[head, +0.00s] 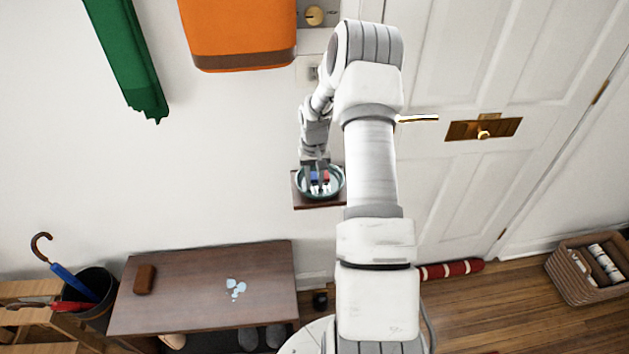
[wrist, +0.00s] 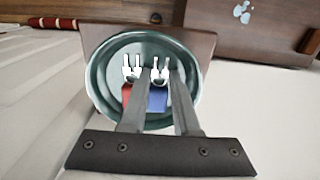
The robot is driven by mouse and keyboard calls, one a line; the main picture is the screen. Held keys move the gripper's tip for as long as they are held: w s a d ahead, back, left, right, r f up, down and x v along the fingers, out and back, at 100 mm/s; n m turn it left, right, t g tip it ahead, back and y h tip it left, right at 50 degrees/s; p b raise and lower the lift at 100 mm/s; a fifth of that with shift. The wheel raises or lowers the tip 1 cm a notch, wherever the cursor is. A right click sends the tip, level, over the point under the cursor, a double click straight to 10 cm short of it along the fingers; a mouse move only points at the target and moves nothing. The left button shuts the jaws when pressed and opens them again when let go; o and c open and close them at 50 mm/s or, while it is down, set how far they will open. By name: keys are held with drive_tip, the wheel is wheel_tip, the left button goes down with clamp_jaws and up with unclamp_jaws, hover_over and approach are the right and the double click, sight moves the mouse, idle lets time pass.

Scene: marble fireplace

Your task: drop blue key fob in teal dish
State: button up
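The teal dish (head: 341,190) sits on a small wooden wall shelf; its rim (wrist: 98,70) fills the middle of the wrist view. The blue key fob (wrist: 157,101) is inside the dish, its silver keys pointing to the far side. It also shows small in the head view (head: 315,176). A red key fob (wrist: 127,94) with keys lies beside it on the left. My gripper (wrist: 161,70) reaches down into the dish, with a gap between its fingers. The blue fob shows within that gap; contact with the fingers is unclear. The fingers partly hide both fobs.
The small shelf (head: 303,201) is narrow around the dish, against the white wall. A wooden bench (head: 190,270) below holds a brown object (head: 145,279) and pale blue pieces (head: 236,288). An orange hanging item (head: 238,35) is above. A panelled door is at right.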

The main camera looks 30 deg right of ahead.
sight(314, 187)
drive_tip(key=shift+o, duration=0.6)
drive_tip(key=shift+r, duration=0.15)
drive_tip(key=shift+r+p, duration=0.25)
drive_tip(key=shift+p, duration=0.1)
wheel_tip(314, 187, up, 12)
